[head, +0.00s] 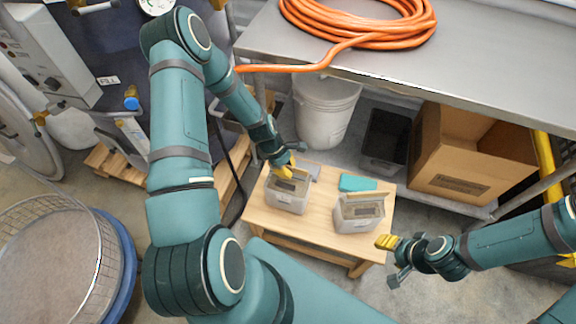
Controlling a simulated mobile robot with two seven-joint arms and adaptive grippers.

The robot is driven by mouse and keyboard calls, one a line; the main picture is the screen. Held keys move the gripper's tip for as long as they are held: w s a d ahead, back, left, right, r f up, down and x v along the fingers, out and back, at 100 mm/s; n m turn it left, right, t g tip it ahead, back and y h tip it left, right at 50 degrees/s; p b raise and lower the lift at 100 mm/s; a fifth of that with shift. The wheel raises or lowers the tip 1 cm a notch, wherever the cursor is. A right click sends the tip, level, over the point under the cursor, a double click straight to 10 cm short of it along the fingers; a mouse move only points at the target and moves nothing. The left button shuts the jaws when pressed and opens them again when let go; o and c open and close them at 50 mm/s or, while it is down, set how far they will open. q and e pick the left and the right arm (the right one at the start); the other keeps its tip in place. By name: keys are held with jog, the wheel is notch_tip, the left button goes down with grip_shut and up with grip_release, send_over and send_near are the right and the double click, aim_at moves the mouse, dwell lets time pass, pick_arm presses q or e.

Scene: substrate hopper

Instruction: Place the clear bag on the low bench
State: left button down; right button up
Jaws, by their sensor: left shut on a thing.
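The low bench (323,221) is a pale wooden table at the lower centre of the head view. A clear bag (287,193), greyish and box-shaped with a darker label or contents, is at its left part. My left gripper (285,170) comes down from above and is shut on the bag's upper edge, which the yellow fingertips partly hide. I cannot tell whether the bag's base touches the wood. A second similar clear bag (358,213) stands upright on the bench's right part. My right gripper (390,260) is open and empty, just off the bench's right front corner.
A teal flat item (357,183) lies at the bench's back. Behind stand a white bucket (325,108), a dark bin (385,137) and a cardboard box (462,160) under a steel table (480,62) with an orange hose (365,25). A round sieve (60,262) is at left.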

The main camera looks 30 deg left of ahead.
pick_arm(q)
jog(key=shift+w+f, duration=0.1)
jog(key=shift+f, duration=0.75)
jog(key=c, duration=1.3)
grip_release()
jog(key=shift+r, duration=0.1)
jog(key=p+v, duration=0.2)
jog(key=v, duration=0.9)
jog(key=shift+a+r, duration=0.15)
jog(key=shift+r, duration=0.2)
jog(key=shift+s+d+f+m+t, duration=0.1)
jog(key=shift+s+d+m, duration=1.5)
jog(key=shift+d+m, duration=1.85)
jog(key=shift+s+d+f+m+t, duration=0.1)
jog(key=shift+s+d+m, duration=1.5)
jog(key=shift+d+m, duration=1.85)
jog(key=shift+s+d+f+m+t, duration=0.1)
jog(key=shift+s+d+m, duration=1.55)
jog(key=shift+d+m, duration=1.75)
